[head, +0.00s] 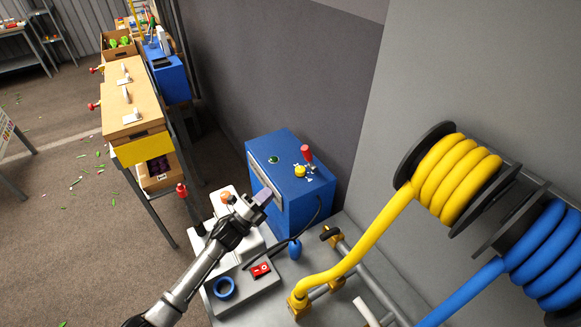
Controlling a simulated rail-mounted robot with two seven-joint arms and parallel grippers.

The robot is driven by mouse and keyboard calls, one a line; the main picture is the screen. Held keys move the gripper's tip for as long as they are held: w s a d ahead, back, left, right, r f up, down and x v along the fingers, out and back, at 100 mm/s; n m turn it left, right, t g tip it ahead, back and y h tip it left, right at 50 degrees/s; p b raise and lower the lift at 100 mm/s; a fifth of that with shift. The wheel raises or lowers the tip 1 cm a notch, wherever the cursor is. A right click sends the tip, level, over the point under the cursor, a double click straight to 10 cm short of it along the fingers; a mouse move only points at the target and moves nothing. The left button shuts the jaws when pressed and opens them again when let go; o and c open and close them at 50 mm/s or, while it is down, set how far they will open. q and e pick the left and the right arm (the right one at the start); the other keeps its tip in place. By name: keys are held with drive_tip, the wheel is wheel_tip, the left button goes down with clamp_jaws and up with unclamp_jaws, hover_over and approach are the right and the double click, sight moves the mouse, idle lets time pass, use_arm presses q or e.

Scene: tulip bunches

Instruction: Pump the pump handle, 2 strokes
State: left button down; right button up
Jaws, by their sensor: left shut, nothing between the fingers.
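A dark upright handle with a red top (190,208) stands at the left edge of the grey bench, beside a white unit (235,203). A shorter lever with a red knob (306,154) stands on top of a blue box (290,170). I cannot tell for sure which of the two is the pump handle. My left gripper (264,195) is shut and empty, in front of the blue box's face and over the white unit. It is apart from both handles; contact with the box is unclear. My arm hides part of the white unit. My right gripper is not in view.
A grey panel with a red switch (261,270) and a blue ring (224,288) lies nearer. Yellow (452,180) and blue (548,255) hose reels hang at the right, with hoses running down. A table with cardboard boxes (130,92) stands at the back left.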

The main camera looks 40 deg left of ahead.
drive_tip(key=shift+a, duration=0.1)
use_arm(q)
approach(308, 158)
drive_tip(key=x, duration=0.3)
drive_tip(key=a+x, duration=0.1)
drive_tip(key=x, duration=0.1)
drive_tip(key=shift+w+a+r+p, duration=0.1)
drive_tip(key=shift+w+p, duration=0.2)
drive_tip(key=shift+w, duration=0.2)
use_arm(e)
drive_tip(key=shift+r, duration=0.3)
use_arm(q)
drive_tip(key=shift+w+r, duration=0.15)
drive_tip(key=shift+w, duration=0.35)
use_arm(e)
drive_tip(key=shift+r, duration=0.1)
